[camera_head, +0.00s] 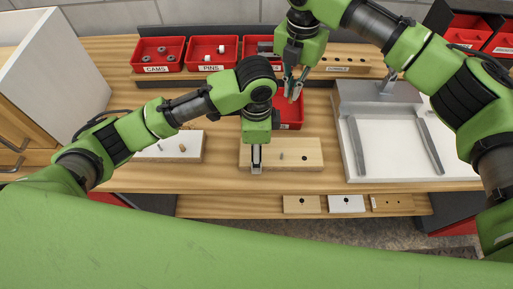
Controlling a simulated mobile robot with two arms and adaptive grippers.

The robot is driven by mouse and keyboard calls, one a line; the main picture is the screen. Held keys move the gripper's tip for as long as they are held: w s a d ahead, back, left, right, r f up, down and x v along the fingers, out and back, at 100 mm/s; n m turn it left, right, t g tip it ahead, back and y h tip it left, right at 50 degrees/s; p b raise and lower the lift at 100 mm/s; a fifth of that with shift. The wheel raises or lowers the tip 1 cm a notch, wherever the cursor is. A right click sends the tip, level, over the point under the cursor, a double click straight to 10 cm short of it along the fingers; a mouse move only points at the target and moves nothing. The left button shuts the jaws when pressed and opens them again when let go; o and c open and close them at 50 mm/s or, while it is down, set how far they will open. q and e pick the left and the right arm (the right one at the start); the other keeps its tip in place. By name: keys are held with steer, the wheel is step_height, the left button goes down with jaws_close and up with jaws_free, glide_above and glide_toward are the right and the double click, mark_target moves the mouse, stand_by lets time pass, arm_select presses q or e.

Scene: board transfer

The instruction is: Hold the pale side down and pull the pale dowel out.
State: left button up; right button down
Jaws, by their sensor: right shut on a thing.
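The pale wooden board (312,146) lies on the bench in front of me, with a grey pin (282,156) and a dark hole in it. My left gripper (257,169) points down on the left part of this board. Its fingers show as one narrow block, so I cannot tell whether they are apart. My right gripper (292,97) is raised over the red tray (289,124) behind the board. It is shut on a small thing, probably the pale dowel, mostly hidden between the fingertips.
A white board (190,134) with a tan dowel (182,149) lies to the left. Bins labelled CAMS (157,70) and PINS (211,69) stand behind. A white-floored fixture (390,150) with grey rails is at right. Several small blocks lie on the lower front shelf (240,206).

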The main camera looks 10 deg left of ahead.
steer(key=shift+w+a, duration=0.2)
steer(key=shift+w, duration=0.2)
steer(key=shift+f, duration=0.1)
steer(key=shift+f, duration=4)
steer(key=c, duration=2.1)
jaws_free()
steer(key=shift+c, duration=0.2)
step_height(320, 180, up, 12)
